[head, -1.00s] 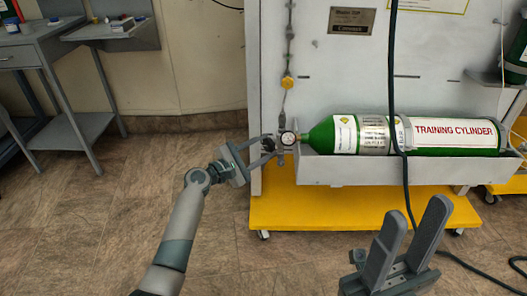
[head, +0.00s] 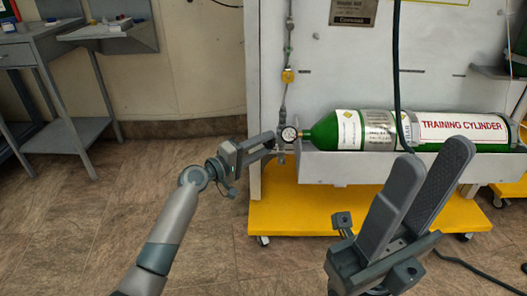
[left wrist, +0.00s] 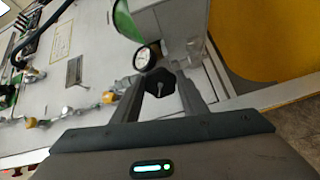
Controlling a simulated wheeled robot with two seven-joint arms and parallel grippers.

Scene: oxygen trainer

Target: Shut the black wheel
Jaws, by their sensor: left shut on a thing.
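The black wheel (left wrist: 160,84) shows in the left wrist view as a dark lobed knob with a pale centre, between my two left fingers. In the head view my left gripper (head: 276,143) hides it, beside the round pressure gauge (head: 289,134) at the neck of the green training cylinder (head: 425,131). The gauge also shows just past the wheel in the left wrist view (left wrist: 145,59). My left gripper is shut on the wheel. My right gripper (head: 448,150) is raised at the lower right, its fingers apart and empty, away from the cylinder.
The cylinder lies in a grey trough (head: 345,170) on a panel with a yellow wheeled base (head: 330,212). A dark hose (head: 396,75) hangs in front of the cylinder. A thin pipe with a yellow fitting (head: 288,76) runs up the panel. A grey table (head: 30,50) stands at left.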

